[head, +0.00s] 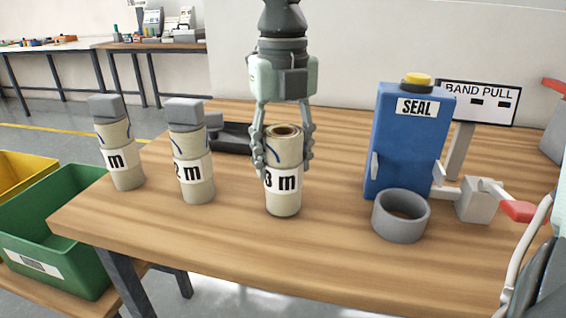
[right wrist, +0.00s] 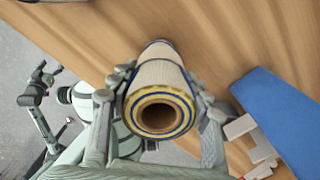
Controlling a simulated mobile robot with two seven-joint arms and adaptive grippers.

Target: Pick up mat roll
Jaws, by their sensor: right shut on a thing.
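The mat roll marked 3 m (head: 284,200) is a cream upright cylinder with an open top and a white label. My right gripper (head: 284,160) comes down from above, its two fingers shut on the roll's left and right sides. The roll's base appears at the table top; a small gap below it cannot be told. In the right wrist view the roll (right wrist: 160,80) lies between the fingers (right wrist: 160,108), its hollow core and blue-edged rim facing the camera. Two similar rolls stand to the left, one marked 2 m (head: 194,170) and one partly legible (head: 120,160), both with grey block tops.
A blue SEAL box (head: 400,150) with a yellow button stands right, a grey ring (head: 401,218) before it, a BAND PULL sign (head: 480,100) behind. A dark tray (head: 235,140) lies behind the rolls. Green (head: 60,240) and yellow (head: 25,170) bins sit left. The table's front (head: 330,265) is clear.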

